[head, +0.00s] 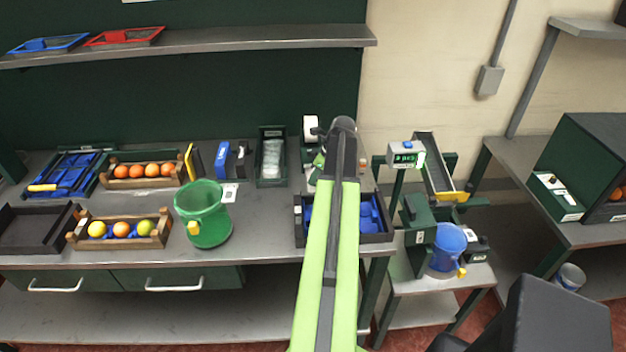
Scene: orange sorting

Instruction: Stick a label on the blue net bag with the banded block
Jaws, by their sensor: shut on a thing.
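My gripper is not visible; my green and black arm rises through the middle of the head view and hides its own end. What it holds cannot be seen. Blue items, perhaps net bags, lie in a dark tray (378,238) on the right of the bench, partly behind my arm. A blue block-like thing with a pale band (223,154) stands at the back of the bench; I cannot tell if it is the banded block. A white roll-like device (310,128) stands at the back, just left of my arm.
A green bucket (203,215) stands mid-bench. Wooden crates of oranges (141,171) and mixed fruit (119,231) are to its left, near a blue-filled tray (67,173). A weighing stand (405,155) with a chute and a blue bucket (447,248) is at right.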

